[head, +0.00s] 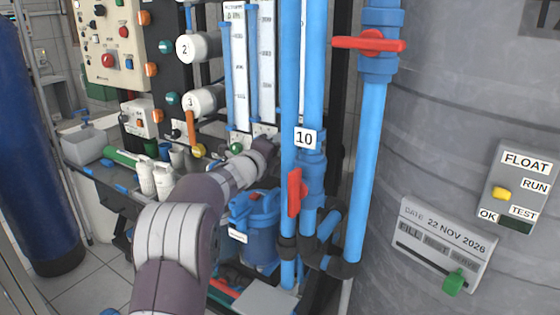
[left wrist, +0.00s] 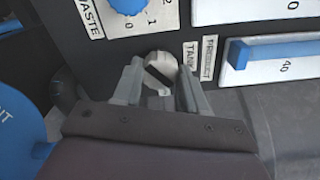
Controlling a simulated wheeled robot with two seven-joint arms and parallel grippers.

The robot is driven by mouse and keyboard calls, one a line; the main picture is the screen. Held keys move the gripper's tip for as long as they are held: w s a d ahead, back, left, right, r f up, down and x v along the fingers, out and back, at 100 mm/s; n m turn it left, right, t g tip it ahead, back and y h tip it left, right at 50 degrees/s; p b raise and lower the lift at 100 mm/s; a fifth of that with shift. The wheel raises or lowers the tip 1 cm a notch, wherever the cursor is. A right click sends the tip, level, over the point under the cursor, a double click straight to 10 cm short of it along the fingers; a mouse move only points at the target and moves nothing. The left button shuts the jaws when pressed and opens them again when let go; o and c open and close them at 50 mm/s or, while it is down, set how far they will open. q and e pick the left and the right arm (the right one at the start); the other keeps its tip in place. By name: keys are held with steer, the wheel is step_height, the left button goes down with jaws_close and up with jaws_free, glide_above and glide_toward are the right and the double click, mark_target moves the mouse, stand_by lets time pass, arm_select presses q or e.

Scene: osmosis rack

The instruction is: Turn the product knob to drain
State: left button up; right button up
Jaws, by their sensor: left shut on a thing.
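The product knob (left wrist: 155,64) is a light round knob with a dark bar across its face, on a dark panel. In the left wrist view the bar slants from upper left to lower right. Labels reading TANK (left wrist: 191,57) and PRODUCT (left wrist: 211,58) are just right of it. My left gripper (left wrist: 161,80) has its grey fingers on both sides of the knob and is shut on it. In the head view my left arm reaches to the rack, and blue pipes hide the gripper and knob. My right gripper is in neither view.
A blue dial (left wrist: 128,4) by a WASTE label sits above the knob, and a flow meter (left wrist: 270,55) is to the right. In the head view, vertical blue pipes (head: 372,150) with red valve handles (head: 368,43) stand close right of my arm, before a grey tank (head: 450,110).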

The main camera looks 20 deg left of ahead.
arm_select(q)
steer(key=shift+f+m+b, duration=0.2)
steer(key=shift+m+b, duration=2.95)
steer(key=shift+m, duration=0.55)
steer(key=o, duration=1.1)
steer(key=shift+c, duration=0.2)
steer(key=shift+r, duration=0.1)
steer(key=shift+s, duration=0.1)
steer(key=s+a, duration=0.1)
steer(key=s, duration=1.1)
steer(key=shift+s+a+b, duration=0.2)
steer(key=shift+a+b, duration=0.1)
steer(key=shift+a, duration=0.1)
